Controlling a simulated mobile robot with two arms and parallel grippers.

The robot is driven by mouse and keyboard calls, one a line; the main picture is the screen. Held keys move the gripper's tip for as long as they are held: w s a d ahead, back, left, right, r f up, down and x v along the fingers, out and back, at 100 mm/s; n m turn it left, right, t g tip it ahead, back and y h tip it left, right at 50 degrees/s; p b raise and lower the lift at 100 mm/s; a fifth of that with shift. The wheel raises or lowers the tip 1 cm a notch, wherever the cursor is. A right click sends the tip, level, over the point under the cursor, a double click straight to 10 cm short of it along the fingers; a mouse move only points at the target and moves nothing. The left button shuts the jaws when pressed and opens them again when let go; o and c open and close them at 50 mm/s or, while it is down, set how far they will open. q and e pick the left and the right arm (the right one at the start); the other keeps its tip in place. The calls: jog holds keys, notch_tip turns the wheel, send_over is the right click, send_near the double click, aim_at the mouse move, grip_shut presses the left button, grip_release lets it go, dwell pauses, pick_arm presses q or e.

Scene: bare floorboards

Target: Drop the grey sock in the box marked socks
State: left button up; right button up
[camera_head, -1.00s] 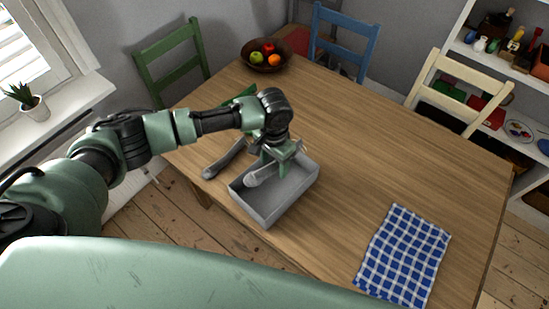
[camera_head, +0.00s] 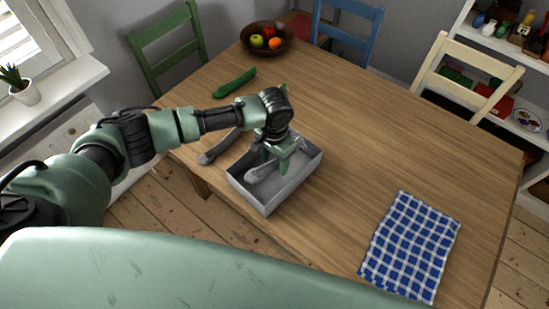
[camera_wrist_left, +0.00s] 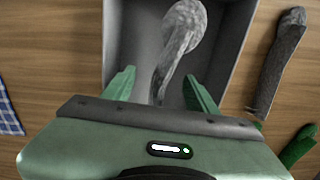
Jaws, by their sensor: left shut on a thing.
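A grey sock (camera_head: 257,173) hangs in my left gripper (camera_head: 281,150), its rounded end over the inside of an open grey box (camera_head: 268,205) on the wooden table. In the left wrist view the sock (camera_wrist_left: 182,32) passes between the two green fingers of the left gripper (camera_wrist_left: 160,90), with the box (camera_wrist_left: 232,45) around and below it. I cannot tell whether the sock touches the box floor. No marking on the box is readable. Another darker grey, sock-like thing (camera_head: 217,150) lies on the table beside the box; the wrist view shows it too (camera_wrist_left: 280,60). My right gripper is not in view.
A long green thing (camera_head: 235,83) lies behind the box. A fruit bowl (camera_head: 267,39) stands at the back and a blue checked cloth (camera_head: 410,245) lies at the right. The table's middle is clear. Green (camera_head: 165,45), blue (camera_head: 347,30) and cream (camera_head: 465,75) chairs surround it.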

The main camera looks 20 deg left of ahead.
pick_arm(q)
jog(key=o, duration=1.4)
jog(key=shift+r+b, duration=0.6)
jog(key=shift+r, duration=3.35)
